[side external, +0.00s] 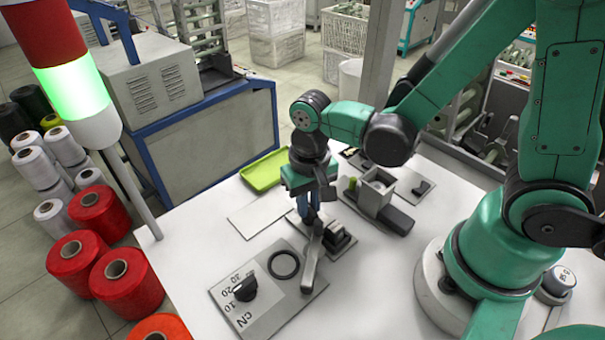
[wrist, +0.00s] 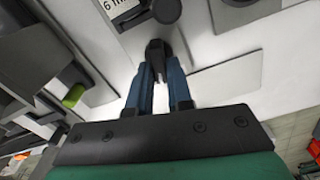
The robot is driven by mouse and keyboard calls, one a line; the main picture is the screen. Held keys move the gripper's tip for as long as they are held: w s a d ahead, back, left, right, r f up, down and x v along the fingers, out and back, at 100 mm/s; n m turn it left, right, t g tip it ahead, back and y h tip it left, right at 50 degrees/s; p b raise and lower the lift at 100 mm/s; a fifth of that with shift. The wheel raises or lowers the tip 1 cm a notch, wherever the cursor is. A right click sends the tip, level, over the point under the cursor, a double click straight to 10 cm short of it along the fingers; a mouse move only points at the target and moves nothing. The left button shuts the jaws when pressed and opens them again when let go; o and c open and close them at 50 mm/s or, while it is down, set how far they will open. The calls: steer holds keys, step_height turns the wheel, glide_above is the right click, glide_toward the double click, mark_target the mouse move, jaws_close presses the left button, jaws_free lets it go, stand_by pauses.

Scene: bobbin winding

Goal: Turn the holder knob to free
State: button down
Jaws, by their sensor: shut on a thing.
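My gripper (side external: 309,214) points down over the table, with its blue fingers shut on a small dark knob, which appears to be the holder knob. In the wrist view the knob (wrist: 156,52) shows as a black piece between the fingertips of my gripper (wrist: 157,72). The fingers hide much of it, so its turn position cannot be told. Beside it stands a small holder with a black block (side external: 341,240). A grey lever-like bar (side external: 312,265) lies just in front of the gripper.
A grey panel (side external: 230,315) with a black dial (side external: 245,290) and a black ring (side external: 284,265) lies in front. A lime tray (side external: 264,170) and a flat pale plate (side external: 257,212) are behind. A metal box fixture (side external: 376,195) stands right. A signal lamp (side external: 73,88) stands left.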

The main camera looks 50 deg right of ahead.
mark_target(311, 206)
steer(key=m, duration=0.4)
steer(key=shift+d+m, duration=0.15)
steer(key=shift+m, duration=0.15)
steer(key=shift+s+m, duration=0.15)
steer(key=shift+m, duration=2.15)
steer(key=c, duration=0.8)
jaws_free()
steer(key=shift+r, duration=0.1)
steer(key=shift+r, duration=2.75)
